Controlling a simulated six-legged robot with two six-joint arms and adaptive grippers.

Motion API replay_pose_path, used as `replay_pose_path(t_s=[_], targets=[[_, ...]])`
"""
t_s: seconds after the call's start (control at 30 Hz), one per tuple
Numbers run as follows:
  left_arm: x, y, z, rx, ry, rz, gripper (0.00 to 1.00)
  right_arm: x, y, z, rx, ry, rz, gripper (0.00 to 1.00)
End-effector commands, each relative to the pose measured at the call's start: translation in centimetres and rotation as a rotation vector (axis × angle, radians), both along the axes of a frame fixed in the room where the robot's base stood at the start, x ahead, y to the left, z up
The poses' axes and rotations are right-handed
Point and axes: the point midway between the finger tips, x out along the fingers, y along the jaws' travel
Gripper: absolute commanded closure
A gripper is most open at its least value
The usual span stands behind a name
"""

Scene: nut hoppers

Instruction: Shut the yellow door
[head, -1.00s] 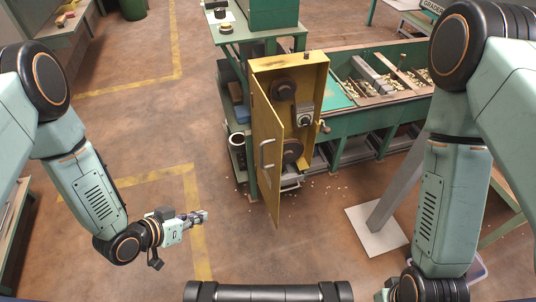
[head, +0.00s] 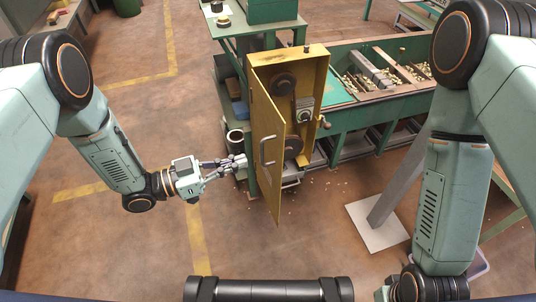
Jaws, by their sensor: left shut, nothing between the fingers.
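The yellow door (head: 266,185) hangs open on a yellow cabinet (head: 316,75), swung out toward me with its free edge nearest me. A pale bar handle (head: 264,150) is on its left face. Inside the cabinet I see dark round wheels (head: 294,145) and a small grey device (head: 305,108). My left gripper (head: 242,160) is shut and empty, just left of the door's left face near the handle. A small gap seems to lie between its fingertips and the door. My right arm stands at the right, and its gripper is not visible.
A green hopper bench (head: 350,118) with nuts in its bins is behind and right of the cabinet. A green stand (head: 233,33) is behind it at left. A grey slanted post on a white plate (head: 378,235) stands at right. The floor at left is clear.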

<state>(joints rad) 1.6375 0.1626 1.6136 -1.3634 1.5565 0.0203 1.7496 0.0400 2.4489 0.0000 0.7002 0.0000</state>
Motion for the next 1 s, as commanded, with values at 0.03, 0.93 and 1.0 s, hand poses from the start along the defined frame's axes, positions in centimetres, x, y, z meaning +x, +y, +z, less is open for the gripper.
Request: replay_pose_path(t_s=[0.03,0.93,1.0], targets=[[0.3,-1.1,-0.1,0.001,-0.003,-0.006,1.0,0.0,0.0,-0.4,0.0,0.0,0.0,0.45],[3.1,-7.5,0.0,0.001,0.0,0.001,1.0,0.0,0.0,-2.0,0.0,0.001,0.0,0.45],[3.1,-7.5,0.0,0.001,0.0,0.001,1.0,0.0,0.0,-2.0,0.0,0.001,0.0,0.45]])
